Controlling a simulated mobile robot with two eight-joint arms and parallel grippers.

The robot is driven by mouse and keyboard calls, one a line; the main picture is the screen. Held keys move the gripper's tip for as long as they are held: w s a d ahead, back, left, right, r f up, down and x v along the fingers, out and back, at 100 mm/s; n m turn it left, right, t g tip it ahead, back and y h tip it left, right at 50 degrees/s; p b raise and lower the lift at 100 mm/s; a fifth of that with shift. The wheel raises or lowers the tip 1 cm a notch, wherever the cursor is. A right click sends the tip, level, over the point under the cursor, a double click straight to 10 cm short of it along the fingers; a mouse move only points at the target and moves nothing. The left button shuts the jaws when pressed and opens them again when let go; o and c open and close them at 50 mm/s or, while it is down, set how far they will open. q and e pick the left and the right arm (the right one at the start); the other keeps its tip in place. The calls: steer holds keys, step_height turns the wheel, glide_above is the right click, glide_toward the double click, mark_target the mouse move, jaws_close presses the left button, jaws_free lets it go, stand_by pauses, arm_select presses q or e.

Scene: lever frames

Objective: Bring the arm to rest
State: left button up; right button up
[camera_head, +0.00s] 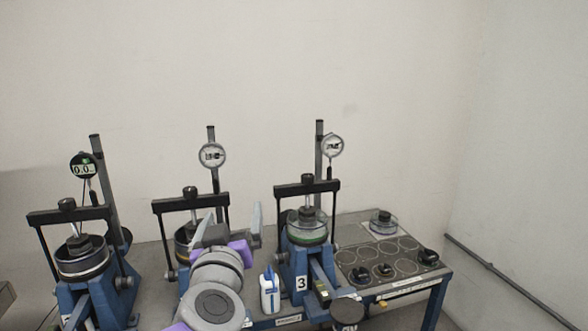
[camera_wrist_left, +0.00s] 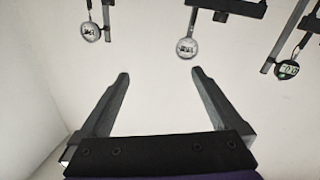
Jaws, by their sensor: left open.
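My left gripper (camera_head: 233,210) is in front of the middle lever frame (camera_head: 191,204), its arm coming up from below and hiding much of that frame. In the left wrist view the gripper (camera_wrist_left: 160,73) has its two fingers wide apart, with nothing but pale wall between them. The left lever frame (camera_head: 85,290) has a digital gauge (camera_head: 83,166). The right lever frame (camera_head: 307,187), marked 3, has a round dial gauge (camera_head: 332,146) and a clear cell with a green ring. My right gripper is not in view.
A blue bench carries the frames. A white bottle (camera_head: 269,292) stands close right of my left arm. A grey plate (camera_head: 352,240) with round marks, dark weights and a clear dish (camera_head: 383,222) lies at the right. Above the gauges is bare wall; a rail (camera_head: 508,277) runs along the right wall.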

arm_select(q)
steer(key=s+d+f+m+g+h, duration=0.1)
steer(key=s+f+m+g+h, duration=0.15)
steer(key=f, duration=0.65)
steer(key=s+d+f+m+g+h, duration=0.1)
steer(key=s+f+m+g+h, duration=0.15)
steer(key=f, duration=0.75)
steer(key=s+a+f+n+g+y, duration=0.1)
steer(key=s+a+f+g, duration=0.3)
steer(key=s+f, duration=0.4)
steer(key=s+a+f+g+y+p, duration=0.1)
steer(key=s+a+f+g, duration=0.3)
steer(key=s+f, duration=0.5)
step_height(320, 180, down, 4)
steer(key=shift+a+r+n+y, duration=0.1)
steer(key=shift+a+n+y, duration=0.4)
steer(key=shift+y, duration=0.4)
